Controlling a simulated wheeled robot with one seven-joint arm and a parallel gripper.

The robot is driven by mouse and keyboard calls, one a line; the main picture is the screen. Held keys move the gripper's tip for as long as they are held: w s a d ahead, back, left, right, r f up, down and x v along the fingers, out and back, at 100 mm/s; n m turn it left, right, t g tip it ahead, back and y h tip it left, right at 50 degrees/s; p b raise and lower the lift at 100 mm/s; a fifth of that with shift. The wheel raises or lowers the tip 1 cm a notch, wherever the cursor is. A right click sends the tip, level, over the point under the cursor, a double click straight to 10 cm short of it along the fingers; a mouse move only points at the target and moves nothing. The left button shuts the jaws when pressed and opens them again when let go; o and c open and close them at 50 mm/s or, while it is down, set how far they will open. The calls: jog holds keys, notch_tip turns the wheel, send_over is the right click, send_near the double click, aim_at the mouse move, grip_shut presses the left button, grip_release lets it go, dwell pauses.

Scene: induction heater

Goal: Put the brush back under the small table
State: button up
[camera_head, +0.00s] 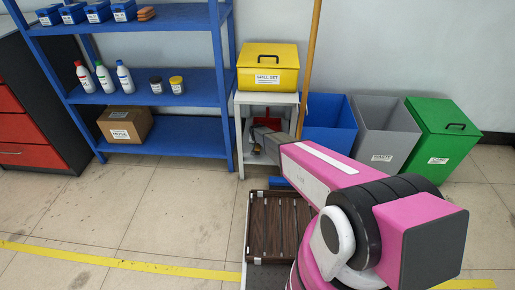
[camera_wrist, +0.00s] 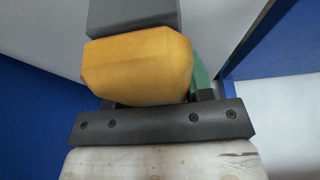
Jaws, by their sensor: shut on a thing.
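The small table (camera_head: 240,100) is a pale stand between the blue shelf and the bins. My gripper (camera_head: 267,140) is at the open space under its top, partly hidden by my arm. In the wrist view my gripper (camera_wrist: 142,66) is shut on a yellow-orange block, which seems to be part of the brush (camera_wrist: 135,70). The rest of the brush is hidden, and I cannot tell whether it touches the table. A red thing (camera_head: 268,122) shows under the tabletop, just behind my gripper.
A yellow spill-set box (camera_head: 268,66) stands on the small table. The blue shelf (camera_head: 150,85) is close on the left. A long wooden pole (camera_head: 311,60) and a blue bin (camera_head: 329,122) are close on the right. A brown slatted thing (camera_head: 272,226) lies in front.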

jog(key=shift+f, duration=1.45)
jog(key=shift+f, duration=0.15)
jog(key=o, duration=0.9)
jog(key=v, duration=1.2)
